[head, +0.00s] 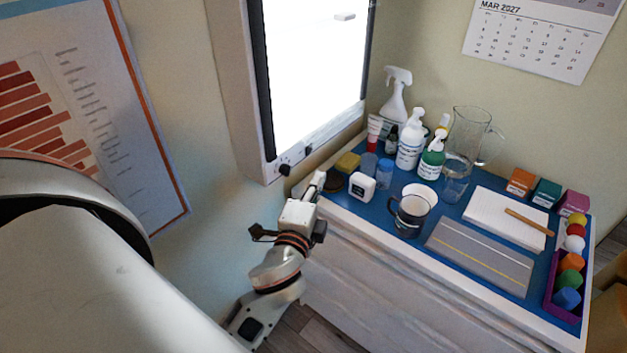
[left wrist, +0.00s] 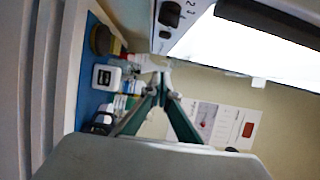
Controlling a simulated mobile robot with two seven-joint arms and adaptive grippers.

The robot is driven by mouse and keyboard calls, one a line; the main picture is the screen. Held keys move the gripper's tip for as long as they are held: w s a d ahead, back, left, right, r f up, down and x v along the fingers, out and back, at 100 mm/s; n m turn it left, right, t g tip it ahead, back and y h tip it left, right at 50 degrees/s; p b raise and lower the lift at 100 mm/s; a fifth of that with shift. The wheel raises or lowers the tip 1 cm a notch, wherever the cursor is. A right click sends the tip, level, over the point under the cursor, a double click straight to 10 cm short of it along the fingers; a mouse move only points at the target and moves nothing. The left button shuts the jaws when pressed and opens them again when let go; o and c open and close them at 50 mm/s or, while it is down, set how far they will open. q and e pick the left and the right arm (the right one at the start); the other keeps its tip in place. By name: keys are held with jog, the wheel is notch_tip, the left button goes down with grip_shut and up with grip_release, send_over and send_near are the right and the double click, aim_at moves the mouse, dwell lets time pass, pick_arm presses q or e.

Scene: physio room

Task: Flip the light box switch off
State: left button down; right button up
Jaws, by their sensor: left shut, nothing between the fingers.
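The light box (head: 257,95) hangs on the wall in the head view, its panel glowing bright white. Its lower frame carries a dark control (head: 285,169) near the left corner and a smaller dark one (head: 308,150) to its right. In the left wrist view, a larger dark control (left wrist: 170,13) with numerals beside it and a smaller dark one (left wrist: 165,34) show at the top. I cannot tell which is the switch or its position. My left gripper (head: 319,180) is shut and empty, below and apart from the light box; its fingertips (left wrist: 162,82) meet in the wrist view. My right gripper is not in view.
A cabinet with a blue top (head: 327,201) stands right of my gripper. A white timer-like box (head: 362,186), a yellow sponge (head: 347,163), a dark mug (head: 410,216) and several bottles crowd its near-left part. A wall poster (head: 150,120) hangs left.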

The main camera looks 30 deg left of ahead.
aim_at(309, 149)
pick_arm(q)
jog(key=w+a+p, duration=0.1)
jog(key=w+a, duration=0.5)
jog(key=shift+w, duration=0.15)
jog(key=shift+a, duration=0.1)
dwell(0.4)
